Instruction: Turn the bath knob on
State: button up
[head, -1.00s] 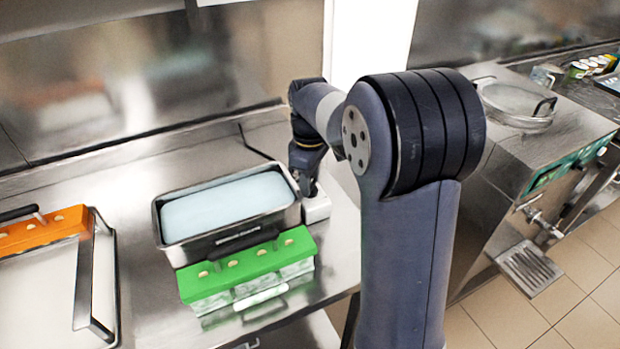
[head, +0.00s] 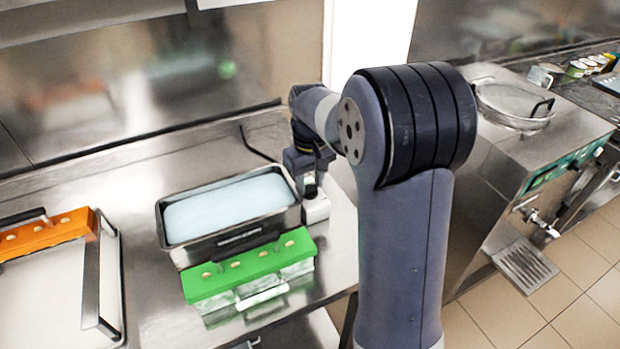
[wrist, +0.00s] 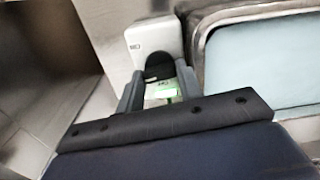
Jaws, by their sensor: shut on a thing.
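The water bath (head: 176,243) is a steel tub of pale blue liquid on the counter. A small white control box (head: 316,208) stands at its right end. In the wrist view the white box (wrist: 150,38) carries the black knob (wrist: 158,70), with a lit green patch (wrist: 162,93) below it. My gripper (wrist: 158,84) has one finger on each side of the knob and is shut on it. In the head view my gripper (head: 308,180) is over the box, and the knob is mostly hidden there.
A green-topped mold rack (head: 248,268) stands in front of the bath. An orange-topped rack (head: 45,235) sits on a framed tray (head: 92,290) at the left. A steel machine (head: 540,150) stands at the right. Bare counter lies between the bath and the back wall.

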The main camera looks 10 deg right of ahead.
aim_at(310, 185)
jog(key=shift+m, duration=0.6)
jog(key=o, duration=0.7)
jog(key=shift+r, duration=0.1)
notch_tip(310, 185, up, 11)
jog(key=shift+f, duration=0.2)
notch_tip(310, 185, down, 11)
jog(key=shift+r, duration=0.1)
dwell(0.6)
